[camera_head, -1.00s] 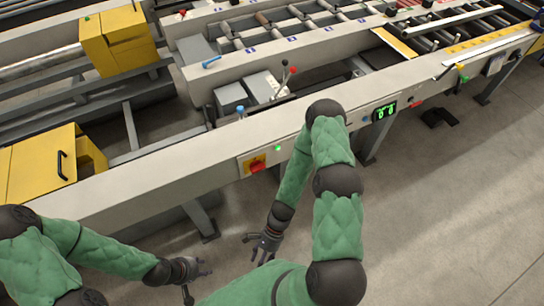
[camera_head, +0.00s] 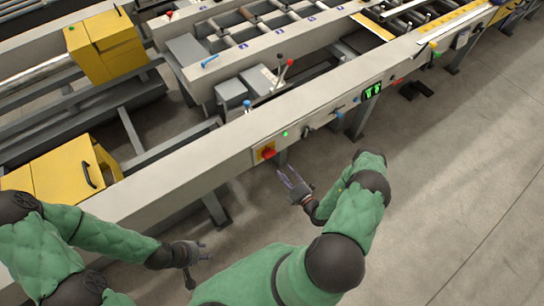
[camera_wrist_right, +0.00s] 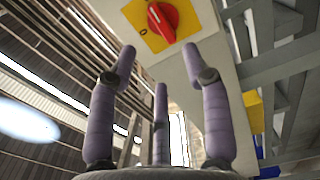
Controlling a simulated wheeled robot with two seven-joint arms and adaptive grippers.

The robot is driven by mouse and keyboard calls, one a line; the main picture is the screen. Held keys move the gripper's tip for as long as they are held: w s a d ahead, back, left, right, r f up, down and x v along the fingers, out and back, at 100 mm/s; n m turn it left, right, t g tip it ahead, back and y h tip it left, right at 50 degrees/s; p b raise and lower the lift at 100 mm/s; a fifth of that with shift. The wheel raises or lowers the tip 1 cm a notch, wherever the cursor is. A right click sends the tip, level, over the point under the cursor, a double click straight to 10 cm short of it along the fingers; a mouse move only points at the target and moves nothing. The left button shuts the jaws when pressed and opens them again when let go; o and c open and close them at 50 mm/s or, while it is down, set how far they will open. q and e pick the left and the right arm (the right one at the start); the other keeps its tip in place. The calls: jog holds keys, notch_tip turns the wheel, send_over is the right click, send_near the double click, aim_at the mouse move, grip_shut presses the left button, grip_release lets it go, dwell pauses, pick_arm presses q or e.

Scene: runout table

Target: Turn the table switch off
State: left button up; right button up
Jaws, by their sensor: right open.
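The table switch is a red rotary knob (camera_head: 268,153) on a yellow plate, on the front face of the long table rail (camera_head: 215,165). In the right wrist view the knob (camera_wrist_right: 162,20) is at the top, beyond the fingertips, with a "0" mark to its left on the yellow plate (camera_wrist_right: 140,18). My right gripper (camera_head: 284,176) is open and empty, just below and right of the switch, its fingers pointing toward it and apart from it. My left gripper (camera_head: 205,250) is low at the left, away from the table; its finger opening is too small to judge.
Yellow boxes (camera_head: 60,172) stand at the left. A red-tipped lever (camera_head: 289,63) rises behind the rail. The floor in front is clear.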

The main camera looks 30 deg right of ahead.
aim_at(271, 156)
jog(key=w, duration=0.6)
jog(key=w+a, duration=0.1)
jog(key=w, duration=0.3)
jog(key=shift+w, duration=0.1)
grip_shut()
